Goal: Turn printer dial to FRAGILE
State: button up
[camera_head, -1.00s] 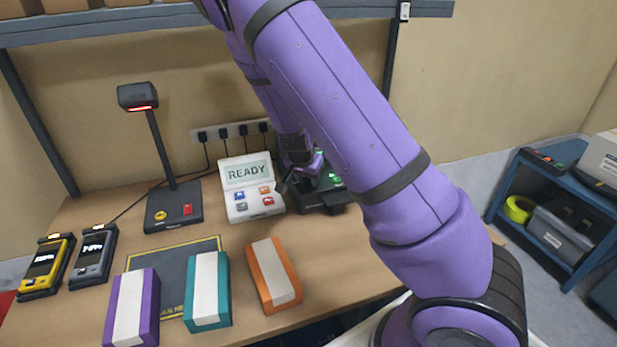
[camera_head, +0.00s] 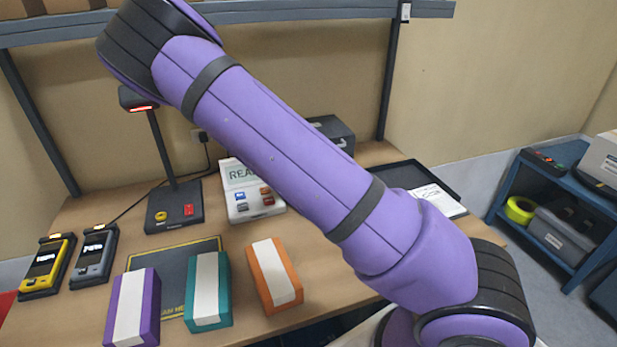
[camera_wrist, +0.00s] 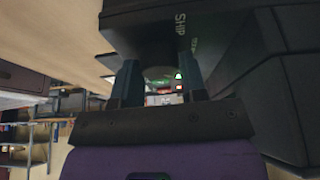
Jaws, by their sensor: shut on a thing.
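The printer is a dark box (camera_head: 333,135) behind my arm in the camera_head view, mostly hidden by it. In the wrist view its dark body (camera_wrist: 150,15) fills the top, with the word SHIP and a partly cut-off green word beside it. My gripper (camera_wrist: 161,76) is at the printer's face, its two fingers closed on the sides of a dark round dial (camera_wrist: 155,72). Small green and red lights show just beyond the dial. The dial's pointer and current setting cannot be read. My gripper is hidden behind my arm in the camera_head view.
A READY label device (camera_head: 240,205) with coloured buttons stands left of my arm, beside a scanner stand (camera_head: 174,207). Purple, teal and orange boxes (camera_head: 275,276) lie in front. A black tray (camera_head: 400,172) with a white paper lies right of the printer.

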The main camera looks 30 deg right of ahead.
dwell(0.4)
jog(key=o, duration=0.9)
jog(key=v, duration=1)
jog(key=shift+w+a+r, duration=0.1)
jog(key=shift+r, duration=0.25)
